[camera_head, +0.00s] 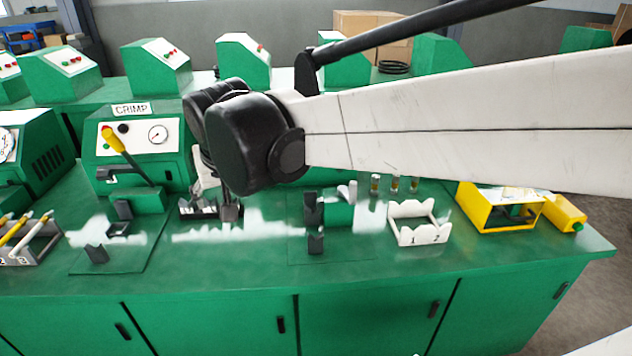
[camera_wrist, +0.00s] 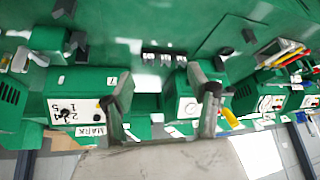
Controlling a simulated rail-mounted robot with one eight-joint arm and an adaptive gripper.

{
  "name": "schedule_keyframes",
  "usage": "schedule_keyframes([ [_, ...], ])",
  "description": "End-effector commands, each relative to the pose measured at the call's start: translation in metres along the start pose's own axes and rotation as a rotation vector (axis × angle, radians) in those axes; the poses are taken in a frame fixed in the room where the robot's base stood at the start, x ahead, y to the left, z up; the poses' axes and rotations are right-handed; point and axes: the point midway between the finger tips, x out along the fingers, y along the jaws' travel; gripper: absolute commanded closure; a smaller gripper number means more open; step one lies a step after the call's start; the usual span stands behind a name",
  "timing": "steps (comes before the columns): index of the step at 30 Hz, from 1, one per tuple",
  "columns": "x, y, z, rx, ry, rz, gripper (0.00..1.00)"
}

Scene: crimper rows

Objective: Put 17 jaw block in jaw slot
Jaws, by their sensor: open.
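A small rack of dark grey jaw blocks (camera_head: 197,209) sits on the green bench right of the CRIMP machine (camera_head: 137,145). It also shows in the wrist view (camera_wrist: 165,58). The numbers on the blocks are too small to read, so I cannot tell which is 17. Dark holders (camera_head: 122,211) stand in front of the CRIMP machine; which part is the jaw slot is unclear. My gripper (camera_wrist: 160,90) is open, with nothing between its fingers. In the head view its end (camera_head: 230,211) is at the rack's right side, partly hidden by my arm.
A white numbered rack (camera_head: 418,224) and a yellow box (camera_head: 500,208) stand at the right. Dark clamp parts (camera_head: 314,225) stand at mid-bench. Yellow-handled tools (camera_head: 22,232) lie in a rack at the far left. The bench's front strip is clear.

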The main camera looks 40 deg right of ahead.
Motion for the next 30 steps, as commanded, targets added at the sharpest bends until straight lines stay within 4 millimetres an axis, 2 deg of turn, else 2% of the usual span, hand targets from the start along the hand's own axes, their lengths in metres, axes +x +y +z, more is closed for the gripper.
schedule_keyframes([
  [1,-0.008,0.004,0.017,-0.013,0.004,-0.009,0.46],
  [9,-0.030,0.019,0.098,-0.092,0.034,-0.053,0.46],
  [15,-0.033,0.024,0.142,-0.136,0.055,-0.076,0.46],
  [21,-0.033,0.026,0.159,-0.155,0.064,-0.083,0.46],
  [30,-0.033,0.026,0.159,-0.156,0.064,-0.084,0.46],
])
